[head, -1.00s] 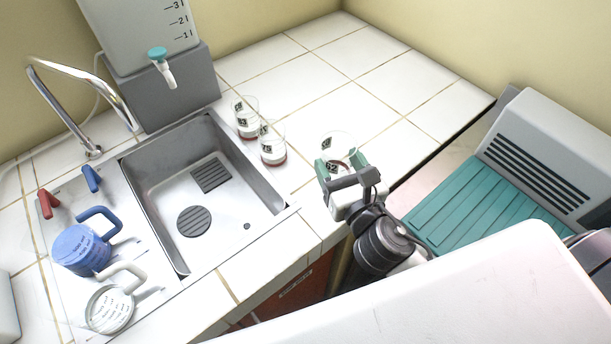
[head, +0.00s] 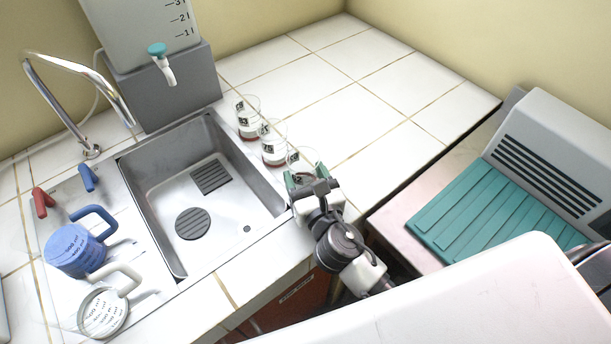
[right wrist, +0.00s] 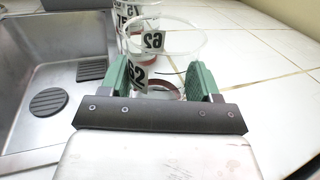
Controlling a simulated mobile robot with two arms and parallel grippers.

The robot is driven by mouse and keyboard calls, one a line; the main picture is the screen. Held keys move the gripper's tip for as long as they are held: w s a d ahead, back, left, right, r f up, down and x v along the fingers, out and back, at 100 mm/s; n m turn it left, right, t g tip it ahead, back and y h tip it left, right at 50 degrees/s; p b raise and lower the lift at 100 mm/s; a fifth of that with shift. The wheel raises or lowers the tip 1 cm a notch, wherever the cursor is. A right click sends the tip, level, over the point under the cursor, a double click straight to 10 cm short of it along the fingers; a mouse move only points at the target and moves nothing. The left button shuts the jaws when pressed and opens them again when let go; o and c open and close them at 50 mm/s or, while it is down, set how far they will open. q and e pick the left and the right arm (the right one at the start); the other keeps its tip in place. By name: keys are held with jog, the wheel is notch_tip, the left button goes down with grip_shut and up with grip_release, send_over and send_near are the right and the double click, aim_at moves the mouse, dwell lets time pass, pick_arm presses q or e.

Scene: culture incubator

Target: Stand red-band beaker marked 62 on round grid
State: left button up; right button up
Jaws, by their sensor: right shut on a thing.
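My right gripper (head: 306,183) is shut on a clear beaker (head: 303,160) beside the sink's right rim. In the right wrist view the beaker (right wrist: 168,38) carries the number 62 and stands between the green fingers of the gripper (right wrist: 166,82). A reddish band shows low on it, partly hidden by the gripper. I cannot tell whether its base touches the counter. The round grid (head: 193,223) lies on the sink floor, bare; it also shows in the right wrist view (right wrist: 47,101). My left gripper is not in view.
A square grid (head: 211,176) lies in the sink (head: 150,190). Two other red-banded beakers (head: 249,120) (head: 274,145) stand along its right edge, close to the held one. A faucet (head: 75,75) arches at the left. A blue jug (head: 75,250) and clear jug (head: 103,312) stand left.

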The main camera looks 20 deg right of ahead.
jog(key=shift+f, duration=0.1)
jog(key=o, duration=0.5)
jog(key=shift+f, duration=0.1)
jog(key=o, duration=0.5)
jog(key=shift+r, duration=0.3)
jog(key=s+b, duration=0.1)
jog(key=s, duration=0.2)
jog(key=s+b, duration=0.1)
jog(key=s, duration=0.6)
jog(key=shift+s+d+f+b, duration=0.2)
jog(key=shift+s+f+b, duration=0.05)
jog(key=shift+b, duration=0.15)
jog(key=shift+s+r, duration=0.15)
jog(key=shift+s, duration=0.65)
